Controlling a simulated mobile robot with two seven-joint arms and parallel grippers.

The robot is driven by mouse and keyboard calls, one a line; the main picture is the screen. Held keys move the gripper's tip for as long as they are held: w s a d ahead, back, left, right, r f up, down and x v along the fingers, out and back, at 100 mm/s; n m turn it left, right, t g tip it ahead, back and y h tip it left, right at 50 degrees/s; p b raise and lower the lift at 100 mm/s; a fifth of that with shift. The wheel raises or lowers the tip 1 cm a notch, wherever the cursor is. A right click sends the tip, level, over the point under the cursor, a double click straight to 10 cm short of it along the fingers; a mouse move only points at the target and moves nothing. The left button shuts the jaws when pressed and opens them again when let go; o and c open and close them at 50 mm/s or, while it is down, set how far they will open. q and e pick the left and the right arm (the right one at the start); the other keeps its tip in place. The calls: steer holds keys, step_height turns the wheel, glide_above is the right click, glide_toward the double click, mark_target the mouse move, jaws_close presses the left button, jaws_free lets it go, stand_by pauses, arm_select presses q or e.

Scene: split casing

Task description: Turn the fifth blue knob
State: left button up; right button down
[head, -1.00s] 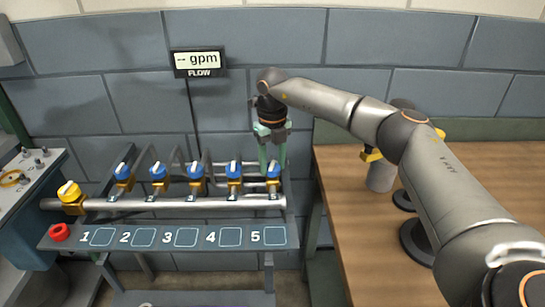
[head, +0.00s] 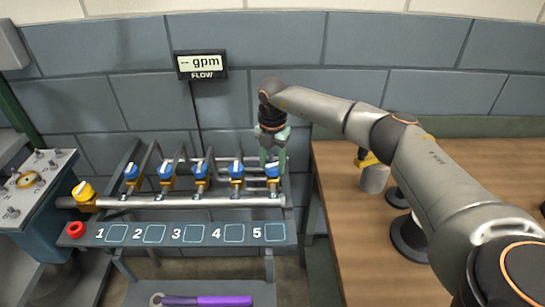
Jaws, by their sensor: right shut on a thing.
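Several blue knobs sit in a row on brass valves along a grey pipe, above a panel (head: 194,236) numbered 1 to 5. The fifth blue knob (head: 272,170) is at the right end, above the number 5. My right gripper (head: 272,163) points down over it with its green fingers around the knob, shut on it. The fingers hide part of the knob. The fourth blue knob (head: 237,170) is just to the left, apart from the fingers. My left gripper is not in view.
A yellow knob (head: 84,192) and a red button (head: 76,230) are at the left end. The flow display (head: 200,64) reads "-- gpm". A wooden table (head: 345,265) with a grey and yellow object (head: 374,178) stands right. A purple-handled tool (head: 222,300) lies on the lower shelf.

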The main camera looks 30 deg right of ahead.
mark_target(273, 164)
steer(key=m+p, duration=0.1)
steer(key=m, duration=0.2)
steer(key=shift+d+r+p, duration=0.1)
steer(key=shift+r+p, duration=0.05)
steer(key=shift+p, duration=0.25)
steer(key=shift+m, duration=0.5)
steer(key=shift+c, duration=1.5)
jaws_free()
step_height(273, 164, up, 12)
steer(key=b, duration=0.1)
steer(key=shift+r+b, duration=0.15)
steer(key=shift+b, duration=0.15)
